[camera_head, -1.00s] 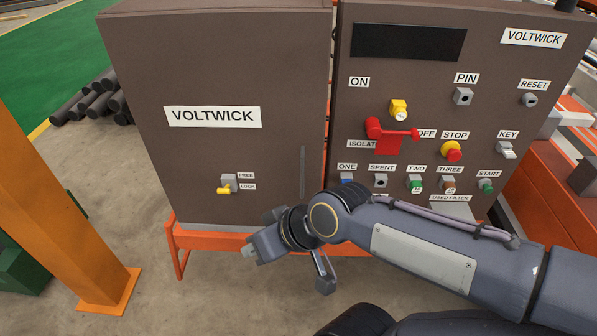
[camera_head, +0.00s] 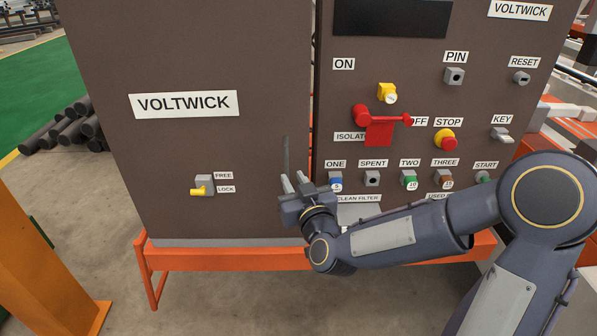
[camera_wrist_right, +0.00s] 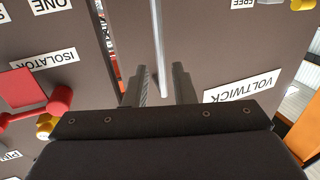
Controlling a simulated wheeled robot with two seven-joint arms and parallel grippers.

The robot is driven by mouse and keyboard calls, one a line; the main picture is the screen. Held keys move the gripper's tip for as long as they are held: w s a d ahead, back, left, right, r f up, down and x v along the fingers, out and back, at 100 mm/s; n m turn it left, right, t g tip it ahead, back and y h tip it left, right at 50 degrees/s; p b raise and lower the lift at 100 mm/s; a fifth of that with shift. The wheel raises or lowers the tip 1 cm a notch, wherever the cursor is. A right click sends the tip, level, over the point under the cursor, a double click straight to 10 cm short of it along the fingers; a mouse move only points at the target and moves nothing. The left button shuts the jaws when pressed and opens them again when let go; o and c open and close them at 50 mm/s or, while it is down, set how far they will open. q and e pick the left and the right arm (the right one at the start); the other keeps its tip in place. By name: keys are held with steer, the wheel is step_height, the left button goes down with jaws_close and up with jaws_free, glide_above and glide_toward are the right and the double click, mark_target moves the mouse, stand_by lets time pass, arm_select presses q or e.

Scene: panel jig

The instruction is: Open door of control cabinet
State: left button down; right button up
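The control cabinet's brown door (camera_head: 215,60) is shut and carries a VOLTWICK label. A thin vertical handle bar (camera_head: 286,158) sits near its right edge; it also shows in the right wrist view (camera_wrist_right: 158,45). A yellow latch (camera_head: 202,187) with FREE and LOCK labels is at the door's lower left, its lever at the LOCK side. My right gripper (camera_head: 294,181) is open and empty, just below the handle. In the right wrist view the fingers (camera_wrist_right: 160,88) stand apart, with the bar's end between them in the picture; contact cannot be told. My left gripper is not in view.
The control panel (camera_head: 430,90) to the right has a red isolator lever (camera_head: 380,118), a stop button (camera_head: 445,139) and several small plugs. An orange frame (camera_head: 205,257) runs below the cabinet. An orange post (camera_head: 40,250) stands at left.

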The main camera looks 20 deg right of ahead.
mark_target(287, 169)
steer(key=w, duration=0.5)
steer(key=shift+w+a, duration=0.15)
steer(key=shift+w, duration=0.25)
jaws_close()
